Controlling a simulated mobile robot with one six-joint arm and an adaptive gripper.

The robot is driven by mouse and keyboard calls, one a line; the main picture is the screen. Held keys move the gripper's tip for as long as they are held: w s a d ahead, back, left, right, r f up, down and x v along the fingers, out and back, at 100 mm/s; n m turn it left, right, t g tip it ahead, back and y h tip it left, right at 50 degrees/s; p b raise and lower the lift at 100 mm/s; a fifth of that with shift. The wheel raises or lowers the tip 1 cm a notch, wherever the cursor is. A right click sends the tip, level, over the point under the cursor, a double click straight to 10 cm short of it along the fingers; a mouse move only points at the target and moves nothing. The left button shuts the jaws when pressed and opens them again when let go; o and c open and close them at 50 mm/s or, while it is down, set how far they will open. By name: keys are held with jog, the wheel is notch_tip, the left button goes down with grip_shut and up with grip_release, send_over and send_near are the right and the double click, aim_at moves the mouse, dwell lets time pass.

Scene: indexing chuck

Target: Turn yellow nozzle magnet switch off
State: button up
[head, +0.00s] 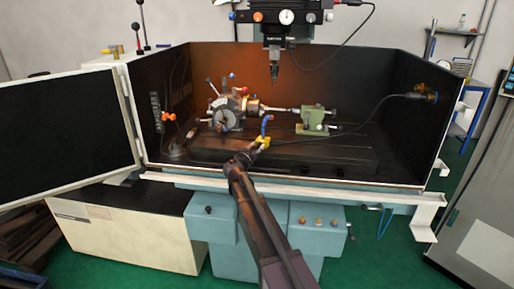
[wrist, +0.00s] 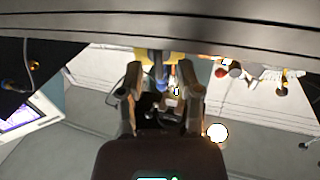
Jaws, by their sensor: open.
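The yellow nozzle magnet (head: 263,141) sits on the machine table in the middle of the head view, with a blue nozzle hose (head: 267,122) rising from it. My gripper (head: 250,151) is just in front of the yellow magnet, reaching in from the front. In the wrist view my gripper (wrist: 162,72) is open, one finger on each side. The yellow magnet (wrist: 145,57) shows at or just past the fingertips, and the blue part (wrist: 157,77) shows between them. Contact cannot be told. The switch itself cannot be made out.
An indexing chuck (head: 228,112) stands behind and left of the magnet, and a green tailstock (head: 312,118) stands behind and right. A spindle head (head: 275,55) hangs above. A black cable (head: 365,122) runs right. The front table (head: 330,165) is clear.

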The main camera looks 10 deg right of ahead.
grip_shut()
jog(key=shift+w+n, duration=0.1)
jog(key=shift+n, duration=0.3)
jog(key=n, duration=0.5)
jog(key=shift+w+a, duration=0.1)
jog(key=shift+a, duration=0.05)
jog(key=n, duration=0.6)
jog(key=shift+a+f, duration=0.1)
jog(key=shift+f, duration=0.1)
dwell(0.4)
